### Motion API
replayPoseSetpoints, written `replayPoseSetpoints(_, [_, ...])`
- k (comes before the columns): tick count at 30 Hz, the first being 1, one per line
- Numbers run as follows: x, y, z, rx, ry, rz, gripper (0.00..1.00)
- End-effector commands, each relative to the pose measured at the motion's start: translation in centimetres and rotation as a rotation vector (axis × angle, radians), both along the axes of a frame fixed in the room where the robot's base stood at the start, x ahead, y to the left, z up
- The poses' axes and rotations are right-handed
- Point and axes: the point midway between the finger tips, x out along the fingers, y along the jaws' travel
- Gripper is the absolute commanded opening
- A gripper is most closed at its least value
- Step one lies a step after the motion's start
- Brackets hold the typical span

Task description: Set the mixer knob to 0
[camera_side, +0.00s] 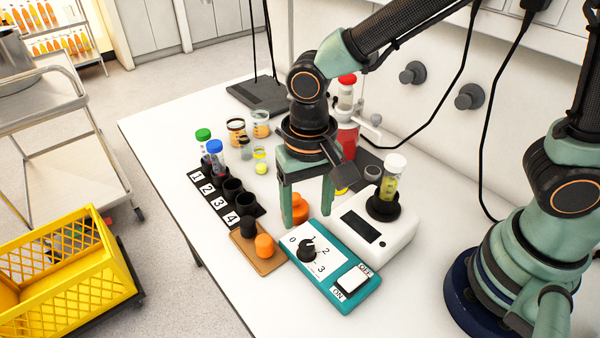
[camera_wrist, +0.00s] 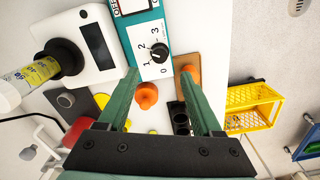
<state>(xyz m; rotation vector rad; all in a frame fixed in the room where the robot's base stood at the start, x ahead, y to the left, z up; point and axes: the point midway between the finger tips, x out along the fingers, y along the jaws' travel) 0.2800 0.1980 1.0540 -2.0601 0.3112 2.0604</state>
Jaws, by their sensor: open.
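The mixer panel (camera_side: 345,290) is a teal box with a white dial face, numbered 0 to 3, and a white ON/OFF rocker. It also shows at the top of the wrist view (camera_wrist: 132,30). The black mixer knob (camera_side: 307,251) sits on the dial, and it also shows in the wrist view (camera_wrist: 159,53). I cannot tell for sure which number its pointer faces. My gripper (camera_side: 308,219) is open and empty, with its fingers pointing down just behind the knob, apart from it. In the wrist view the fingertips (camera_wrist: 161,73) flank the lower side of the knob.
An orange stopper (camera_side: 297,209) stands behind the panel, near the fingers. A wooden tray (camera_side: 267,263) with black and orange pieces is left. A white scale (camera_side: 362,239) bearing a capped tube (camera_side: 391,176) is right. A numbered rack (camera_side: 211,199) and beakers (camera_side: 236,130) stand farther back.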

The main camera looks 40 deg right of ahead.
Motion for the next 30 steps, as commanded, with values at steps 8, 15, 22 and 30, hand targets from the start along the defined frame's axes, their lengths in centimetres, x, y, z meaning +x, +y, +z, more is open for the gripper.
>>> replayPoseSetpoints(8, [-0.1, -0.1, -5.5, -0.004, 0.005, 0.000, 0.67])
replayPoseSetpoints(15, [-0.1, -0.1, -8.3, -0.002, 0.003, 0.001, 0.67])
replayPoseSetpoints(22, [0.0, -0.1, -9.1, 0.000, 0.000, 0.001, 0.67])
replayPoseSetpoints(30, [0.0, -0.1, -9.1, 0.000, 0.000, 0.001, 0.47])
